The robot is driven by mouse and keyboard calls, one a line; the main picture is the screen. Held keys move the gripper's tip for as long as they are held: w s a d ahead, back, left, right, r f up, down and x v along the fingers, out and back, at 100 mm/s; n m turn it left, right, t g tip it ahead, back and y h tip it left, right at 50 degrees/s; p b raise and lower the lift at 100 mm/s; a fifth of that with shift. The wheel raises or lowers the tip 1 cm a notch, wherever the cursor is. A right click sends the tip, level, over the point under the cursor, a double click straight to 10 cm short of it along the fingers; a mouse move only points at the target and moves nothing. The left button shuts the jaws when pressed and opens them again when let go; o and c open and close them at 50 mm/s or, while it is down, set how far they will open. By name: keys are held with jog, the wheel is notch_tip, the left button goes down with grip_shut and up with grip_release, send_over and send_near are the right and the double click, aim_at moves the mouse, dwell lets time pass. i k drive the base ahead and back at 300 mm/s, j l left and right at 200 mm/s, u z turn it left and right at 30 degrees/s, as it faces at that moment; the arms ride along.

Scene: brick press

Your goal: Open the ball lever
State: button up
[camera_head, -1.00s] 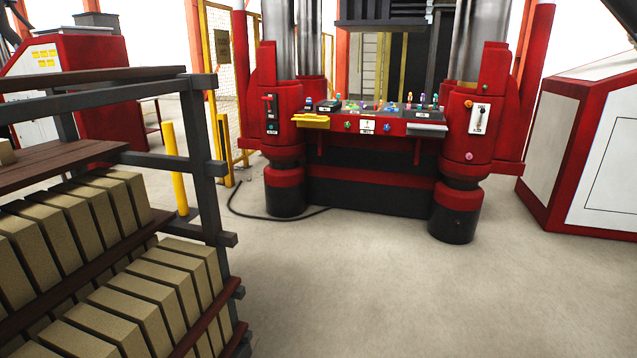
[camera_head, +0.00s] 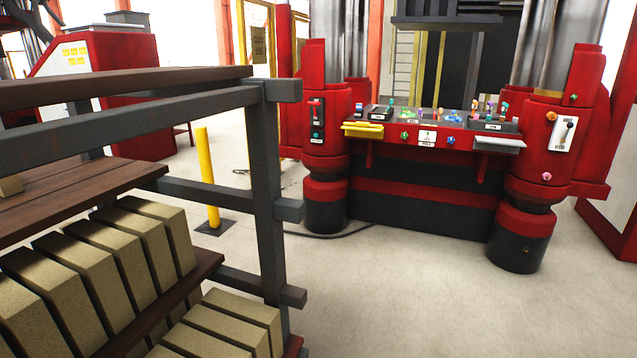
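The red and black brick press (camera_head: 425,193) stands ahead, right of the middle. On its right column is a white plate (camera_head: 563,134) with a lever that has a small dark ball-like knob (camera_head: 570,125) at its upper end. The lever leans slightly right of upright. On the left column is a dark panel (camera_head: 316,112) with a small red-marked control; its shape is too small to tell. Several small coloured knobs and levers stand on the console (camera_head: 440,122) between the columns. I cannot read the labels. My gripper is not in view.
A grey-framed rack (camera_head: 268,190) with wooden shelves and several tan bricks (camera_head: 105,265) fills the left, close to me. A yellow post (camera_head: 207,178) stands behind it. A red cabinet (camera_head: 612,215) is at the far right. The pale floor (camera_head: 430,300) before the press is clear.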

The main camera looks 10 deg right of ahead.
aim_at(571, 125)
jog(key=i+l+z, duration=0.1)
jog(key=i+z, duration=0.25)
jog(key=i, duration=0.25)
jog(key=i+z, duration=0.35)
jog(key=i, duration=0.25)
jog(key=i+j+z, duration=0.3)
jog(key=i, duration=0.3)
jog(key=i+z, duration=0.25)
jog(key=i, duration=0.4)
jog(key=i+z, duration=0.2)
jog(key=i, duration=0.4)
jog(key=i+j+z, duration=0.25)
jog(key=i, duration=0.4)
jog(key=l, duration=0.1)
